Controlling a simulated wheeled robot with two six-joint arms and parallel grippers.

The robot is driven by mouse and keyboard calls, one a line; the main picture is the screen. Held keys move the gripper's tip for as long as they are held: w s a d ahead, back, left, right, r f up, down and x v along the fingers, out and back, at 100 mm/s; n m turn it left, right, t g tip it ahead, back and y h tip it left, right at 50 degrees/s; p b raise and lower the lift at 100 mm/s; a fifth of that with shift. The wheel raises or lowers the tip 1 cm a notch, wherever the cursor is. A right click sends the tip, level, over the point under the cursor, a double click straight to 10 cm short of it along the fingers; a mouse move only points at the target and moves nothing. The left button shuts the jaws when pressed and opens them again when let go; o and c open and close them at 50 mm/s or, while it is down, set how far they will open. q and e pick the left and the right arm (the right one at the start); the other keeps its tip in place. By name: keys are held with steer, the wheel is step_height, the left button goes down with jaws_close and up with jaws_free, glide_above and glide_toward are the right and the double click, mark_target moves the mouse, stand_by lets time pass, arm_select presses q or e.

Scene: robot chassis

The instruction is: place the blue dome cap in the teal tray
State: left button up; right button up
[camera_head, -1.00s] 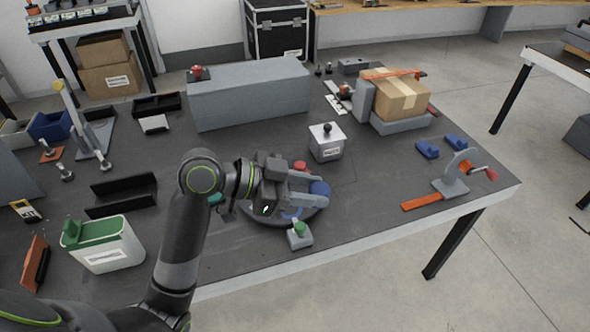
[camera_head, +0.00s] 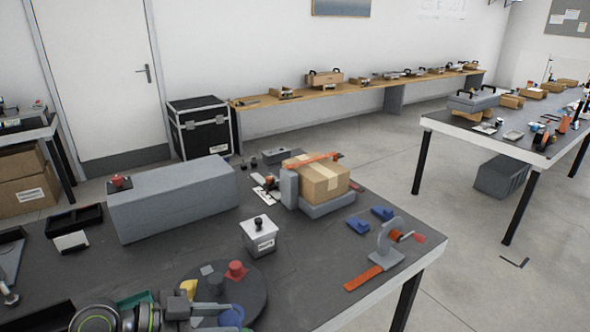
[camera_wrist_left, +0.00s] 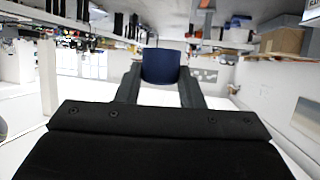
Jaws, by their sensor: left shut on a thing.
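The blue dome cap (camera_wrist_left: 161,67) is held between the two fingers of my left gripper (camera_wrist_left: 160,80) in the left wrist view. In the head view the blue cap (camera_head: 232,316) shows at the bottom edge, with my left gripper (camera_head: 222,318) at it, in front of a dark round plate. A teal edge (camera_head: 136,299), perhaps the teal tray, shows just left of the gripper; my arm and the picture edge hide most of it. My right gripper is not in view.
The dark round plate (camera_head: 256,293) carries a red piece (camera_head: 236,270), a yellow piece (camera_head: 189,288) and grey pieces. Behind it stand a white box with a black knob (camera_head: 259,238), a long grey block (camera_head: 172,198) and a cardboard box (camera_head: 318,181). An orange-handled tool (camera_head: 364,278) lies to the right.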

arm_select(q)
steer(key=s+a+n+t+y, duration=0.1)
steer(key=s+a+n+t, duration=0.1)
steer(key=a, duration=0.4)
steer(key=shift+s+a+r+t, duration=0.2)
steer(key=shift+s+t, duration=0.25)
steer(key=shift+t, duration=0.05)
